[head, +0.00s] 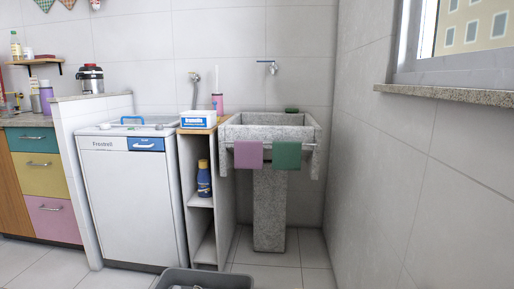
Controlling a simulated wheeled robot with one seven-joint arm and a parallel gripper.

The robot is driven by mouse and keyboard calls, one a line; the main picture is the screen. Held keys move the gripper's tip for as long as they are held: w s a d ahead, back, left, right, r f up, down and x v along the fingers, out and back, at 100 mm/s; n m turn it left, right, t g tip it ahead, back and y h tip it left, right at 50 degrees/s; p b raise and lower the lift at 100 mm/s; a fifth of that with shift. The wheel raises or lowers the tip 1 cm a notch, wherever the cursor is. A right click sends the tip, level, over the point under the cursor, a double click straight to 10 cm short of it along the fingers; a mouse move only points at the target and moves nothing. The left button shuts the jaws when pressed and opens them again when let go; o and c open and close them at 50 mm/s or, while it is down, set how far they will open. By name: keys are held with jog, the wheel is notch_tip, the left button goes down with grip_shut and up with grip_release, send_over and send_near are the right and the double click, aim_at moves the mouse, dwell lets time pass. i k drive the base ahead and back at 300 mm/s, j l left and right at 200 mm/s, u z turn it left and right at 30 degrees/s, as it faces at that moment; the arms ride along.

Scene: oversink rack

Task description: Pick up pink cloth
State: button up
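The pink cloth (248,154) hangs over the rail on the front of the grey stone sink (262,131). A green cloth (286,155) hangs on the same rail (307,146), just to its right. Both cloths hang down in front of the sink and above its stone pedestal (269,205). My gripper does not show in the head view.
A narrow shelf unit (198,240) with a blue bottle (203,178) stands left of the sink, beside a white washing machine (130,200). A grey bin (205,279) is on the floor at the bottom edge. A tiled wall closes the right side. Floor shows before the sink.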

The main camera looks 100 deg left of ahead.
aim_at(248, 154)
jog(key=j+u, duration=0.2)
jog(key=u, duration=1.8)
jog(key=l+u, duration=0.15)
jog(key=u, duration=0.25)
jog(key=l+u, duration=0.2)
jog(key=u, duration=0.25)
jog(key=i+j, duration=0.15)
jog(key=j, duration=0.2)
jog(key=i+j, duration=0.15)
jog(key=j, duration=0.2)
jog(key=i+j, duration=0.1)
jog(key=j, duration=0.25)
jog(key=i+j+u, duration=0.1)
jog(key=j, duration=0.25)
jog(key=i+j, duration=0.2)
jog(key=j, duration=0.1)
